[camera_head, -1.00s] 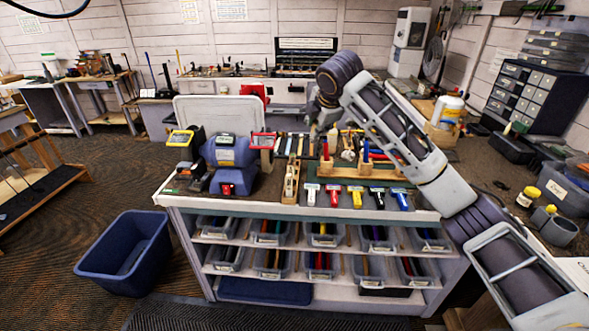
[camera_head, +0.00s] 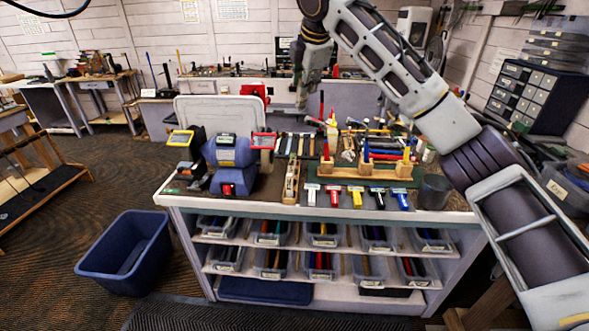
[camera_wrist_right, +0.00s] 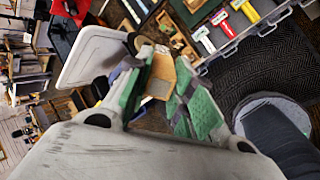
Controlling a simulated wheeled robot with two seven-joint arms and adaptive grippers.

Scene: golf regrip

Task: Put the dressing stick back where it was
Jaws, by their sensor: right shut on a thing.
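My right gripper (camera_head: 303,92) is raised over the back of the workbench (camera_head: 450,217), pointing down. In the right wrist view the green-padded fingers (camera_wrist_right: 155,100) are closed around a tan, block-like piece with a grey patch, which seems to be the dressing stick (camera_wrist_right: 160,72). The fingers hide part of it, and in the head view I cannot make it out clearly. The blue bench grinder (camera_head: 228,152) stands on the left of the bench, to the left of and nearer than the gripper. My left gripper is not in view.
Wooden racks (camera_head: 372,172) with coloured tools stand on the bench, and a row of coloured scrapers (camera_head: 357,196) lies along its front. A dark cup (camera_head: 434,191) is at the right end. A blue bin (camera_head: 125,253) stands on the floor at left.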

